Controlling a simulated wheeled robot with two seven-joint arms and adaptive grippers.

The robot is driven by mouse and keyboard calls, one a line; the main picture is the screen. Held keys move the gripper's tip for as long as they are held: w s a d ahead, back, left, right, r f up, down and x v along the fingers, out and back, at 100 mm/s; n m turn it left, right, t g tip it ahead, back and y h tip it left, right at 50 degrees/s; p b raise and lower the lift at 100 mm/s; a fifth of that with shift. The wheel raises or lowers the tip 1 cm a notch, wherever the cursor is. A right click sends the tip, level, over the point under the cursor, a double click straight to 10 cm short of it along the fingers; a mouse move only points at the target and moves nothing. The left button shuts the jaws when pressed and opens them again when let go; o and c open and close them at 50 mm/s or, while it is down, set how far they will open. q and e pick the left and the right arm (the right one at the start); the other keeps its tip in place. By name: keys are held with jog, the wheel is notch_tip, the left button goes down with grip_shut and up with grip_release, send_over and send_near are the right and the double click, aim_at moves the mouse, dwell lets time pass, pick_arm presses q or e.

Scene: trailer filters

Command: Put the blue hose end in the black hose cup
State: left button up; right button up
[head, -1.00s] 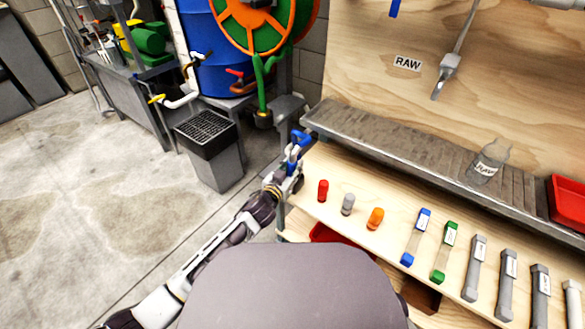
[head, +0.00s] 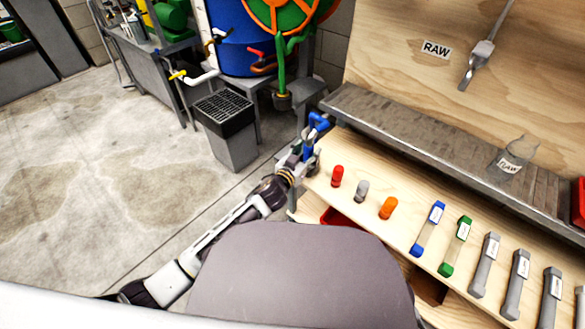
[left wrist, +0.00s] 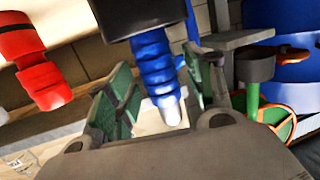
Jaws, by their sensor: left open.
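My left gripper (head: 309,146) is beside the left end of the workbench, with a blue part (head: 318,122) right at its fingers. In the left wrist view, a ribbed blue hose end (left wrist: 153,65) with a pale tip and a dark collar lies between the green-padded fingers (left wrist: 160,98). The fingers stand apart; I cannot tell whether either pad touches it. A dark cup (head: 282,102) holds the lower end of a green hose, up and left of the gripper. I cannot make out for sure which cup is the black hose cup. My right gripper is out of view.
A grey bin with a black grate (head: 225,108) stands left of the gripper, before a blue drum (head: 232,40). Red, grey and orange pegs (head: 361,190) stand on the workbench (head: 385,170). A metal shelf (head: 425,130) runs behind them. The floor at left is clear.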

pick_arm(q)
jog(key=p+v, duration=0.3)
jog(key=v, duration=0.7)
jog(key=shift+s, duration=0.3)
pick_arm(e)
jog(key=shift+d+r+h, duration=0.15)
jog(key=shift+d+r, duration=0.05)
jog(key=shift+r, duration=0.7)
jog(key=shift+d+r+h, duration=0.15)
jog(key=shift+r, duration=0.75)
pick_arm(q)
jog(key=shift+a, duration=0.1)
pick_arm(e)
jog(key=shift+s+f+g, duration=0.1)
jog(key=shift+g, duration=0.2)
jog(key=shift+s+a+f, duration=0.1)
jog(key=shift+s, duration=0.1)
